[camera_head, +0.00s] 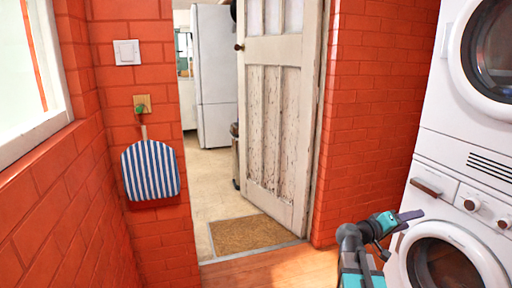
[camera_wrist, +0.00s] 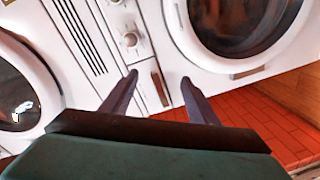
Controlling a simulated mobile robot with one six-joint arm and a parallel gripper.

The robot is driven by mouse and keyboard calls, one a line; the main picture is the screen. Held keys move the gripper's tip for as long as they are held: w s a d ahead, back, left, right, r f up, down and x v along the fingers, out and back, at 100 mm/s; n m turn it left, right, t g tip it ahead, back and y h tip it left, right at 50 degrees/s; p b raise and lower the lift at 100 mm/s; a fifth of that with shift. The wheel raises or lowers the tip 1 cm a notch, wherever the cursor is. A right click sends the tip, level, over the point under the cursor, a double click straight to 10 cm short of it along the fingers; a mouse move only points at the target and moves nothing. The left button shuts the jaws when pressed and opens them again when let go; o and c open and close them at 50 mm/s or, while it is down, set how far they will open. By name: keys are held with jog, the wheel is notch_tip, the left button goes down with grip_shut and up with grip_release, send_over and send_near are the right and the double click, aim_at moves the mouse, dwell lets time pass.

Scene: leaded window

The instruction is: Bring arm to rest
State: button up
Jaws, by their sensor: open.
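My gripper (camera_head: 408,216) is at the lower right of the head view, in front of the stacked white machines, at the end of my raised, bent arm. In the wrist view my gripper (camera_wrist: 159,78) shows two dark fingers spread apart with nothing between them. Beyond the fingertips are the lower machine's panel and a brown drawer handle (camera_wrist: 160,89). I cannot tell whether the fingers touch the machine; a gap seems to show.
The lower machine (camera_head: 448,262) and upper machine (camera_head: 440,120) stand close at right. A white door (camera_head: 271,130) stands open, with a brown mat (camera_head: 250,234) in the doorway. A striped blue-and-white bag (camera_head: 150,170) hangs on the left brick wall. Wooden floor is clear near the doorway.

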jog(key=s+a+f+n+g+y+p, duration=0.1)
jog(key=s+a+f+y+p, duration=0.1)
jog(key=s+a+f+p, duration=0.45)
jog(key=s+a+f+n+g+y+p, duration=0.1)
jog(key=a+f+y+p, duration=0.25)
jog(key=f, duration=0.55)
jog(key=s+a+f+n+g+y+p, duration=0.1)
jog(key=s+a+f+p, duration=0.2)
jog(key=a+f+p, duration=0.4)
jog(key=s+a+f+g+y+p, duration=0.3)
jog(key=s+a+f+y, duration=0.2)
jog(key=s+a, duration=0.4)
jog(key=s+a+f+g+y+p, duration=0.3)
jog(key=s+a, duration=0.7)
jog(key=s, duration=0.6)
notch_tip(320, 180, down, 4)
jog(key=shift+s+a+r+m+g+y, duration=0.15)
jog(key=shift+s+a+m+g+y, duration=0.35)
jog(key=shift+y, duration=0.55)
jog(key=shift+w+d, duration=0.15)
jog(key=shift+d, duration=0.05)
